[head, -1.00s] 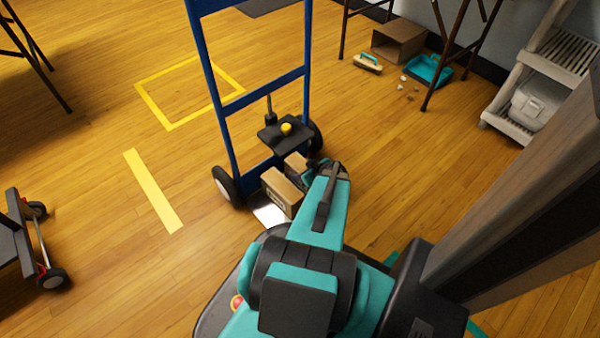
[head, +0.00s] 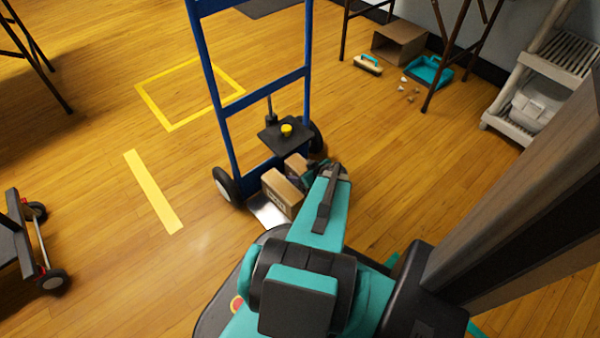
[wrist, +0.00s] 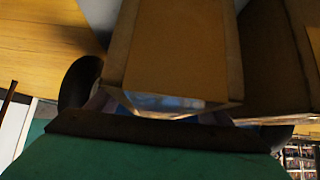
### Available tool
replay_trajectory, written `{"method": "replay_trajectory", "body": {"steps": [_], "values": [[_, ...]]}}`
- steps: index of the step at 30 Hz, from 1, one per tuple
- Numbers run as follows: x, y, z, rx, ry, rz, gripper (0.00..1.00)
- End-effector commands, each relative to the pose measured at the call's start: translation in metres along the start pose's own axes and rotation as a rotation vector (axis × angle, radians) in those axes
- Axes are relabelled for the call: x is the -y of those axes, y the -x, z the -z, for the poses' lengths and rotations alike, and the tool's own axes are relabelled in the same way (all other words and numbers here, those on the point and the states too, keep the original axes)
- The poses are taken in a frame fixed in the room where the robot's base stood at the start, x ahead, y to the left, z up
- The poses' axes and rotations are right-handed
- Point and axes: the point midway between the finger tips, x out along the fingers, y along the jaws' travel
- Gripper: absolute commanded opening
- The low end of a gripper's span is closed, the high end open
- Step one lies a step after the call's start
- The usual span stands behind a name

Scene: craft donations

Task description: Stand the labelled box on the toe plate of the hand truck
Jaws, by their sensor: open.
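The labelled box (head: 282,192), brown cardboard with a dark label on its near side, stands about level on the silver toe plate (head: 267,212) of the blue hand truck (head: 228,130). A second brown box piece (head: 296,166) shows just behind it; I cannot tell how the two relate. My gripper (head: 309,174) is open, close to the right of the labelled box and partly hidden by my wrist. In the wrist view a brown cardboard box (wrist: 175,50) fills the middle, with more cardboard (wrist: 275,60) to its right. Contact with my gripper cannot be told.
The truck's black bracket with a yellow knob (head: 287,130) hangs above the boxes. Its wheels (head: 226,185) flank the plate. A low cart (head: 30,240) is at left. An open carton (head: 399,42), brush (head: 368,64) and teal dustpan (head: 428,71) lie far right.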

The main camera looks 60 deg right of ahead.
Motion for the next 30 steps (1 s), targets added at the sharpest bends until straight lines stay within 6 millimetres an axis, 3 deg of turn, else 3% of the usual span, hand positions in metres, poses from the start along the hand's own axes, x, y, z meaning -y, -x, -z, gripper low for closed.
{"method": "replay_trajectory", "body": {"steps": [5, 22, 30], "values": [[0.0, 0.009, 0.002, 0.0, -0.001, -0.002, 0.73], [0.001, 0.095, 0.003, 0.0, -0.001, -0.003, 0.73], [0.0, 0.118, 0.003, 0.0, -0.001, -0.001, 0.73]]}}
